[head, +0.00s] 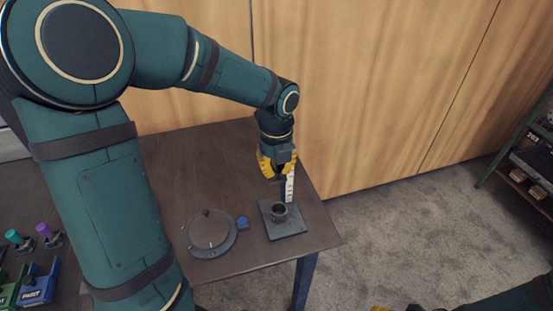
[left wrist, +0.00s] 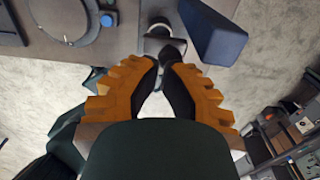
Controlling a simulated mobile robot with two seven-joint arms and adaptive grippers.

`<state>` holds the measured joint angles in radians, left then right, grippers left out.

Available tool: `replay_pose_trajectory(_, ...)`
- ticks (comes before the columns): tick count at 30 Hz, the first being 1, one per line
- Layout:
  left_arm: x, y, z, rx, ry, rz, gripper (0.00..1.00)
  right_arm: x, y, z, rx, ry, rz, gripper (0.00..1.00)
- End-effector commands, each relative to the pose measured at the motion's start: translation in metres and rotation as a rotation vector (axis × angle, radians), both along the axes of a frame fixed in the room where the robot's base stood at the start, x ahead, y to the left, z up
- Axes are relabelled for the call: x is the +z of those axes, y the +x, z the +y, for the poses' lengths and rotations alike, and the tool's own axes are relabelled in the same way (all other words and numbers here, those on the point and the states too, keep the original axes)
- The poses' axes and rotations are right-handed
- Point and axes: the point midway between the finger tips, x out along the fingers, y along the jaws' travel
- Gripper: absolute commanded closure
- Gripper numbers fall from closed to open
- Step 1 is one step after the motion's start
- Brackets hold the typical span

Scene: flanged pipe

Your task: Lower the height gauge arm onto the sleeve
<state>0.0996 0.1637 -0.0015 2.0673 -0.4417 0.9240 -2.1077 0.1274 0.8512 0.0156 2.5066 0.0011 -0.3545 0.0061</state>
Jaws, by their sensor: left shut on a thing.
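The height gauge has a dark square base (head: 292,229) near the right edge of the table, with a white-scaled upright (head: 290,186) behind. A small grey sleeve (head: 279,212) stands upright on the base; its round rim also shows in the left wrist view (left wrist: 162,27). My left gripper (head: 278,176) points down beside the upright, above the sleeve. Its dark fingertips (left wrist: 163,64) are shut on the gauge arm, which is mostly hidden by the fingers. Only a yellow bit of my right gripper (head: 381,308) shows at the bottom edge.
A round grey disc fixture (head: 209,234) with a blue knob (head: 243,222) lies left of the gauge. Green and blue paint holders (head: 38,284) stand at the lower left. A shelf (head: 530,150) stands far right. The table's back left is clear.

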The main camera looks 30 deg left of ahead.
Motion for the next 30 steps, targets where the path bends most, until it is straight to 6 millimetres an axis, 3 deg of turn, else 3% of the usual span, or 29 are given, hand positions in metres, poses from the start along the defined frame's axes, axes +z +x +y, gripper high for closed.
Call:
replay_pose_trajectory(12, -0.003, 0.000, 0.000, 0.001, -0.001, -0.001, 1.00, -0.001, 0.000, 0.000, 0.000, 0.000, 0.001, 0.46)
replay_pose_trajectory(21, -0.046, -0.001, 0.000, 0.000, 0.000, 0.003, 1.00, -0.022, -0.003, 0.001, 0.007, 0.002, 0.008, 0.46)
replay_pose_trajectory(30, -0.047, 0.000, 0.000, 0.001, 0.000, -0.001, 1.00, -0.020, -0.004, 0.001, 0.008, 0.002, 0.009, 0.46)
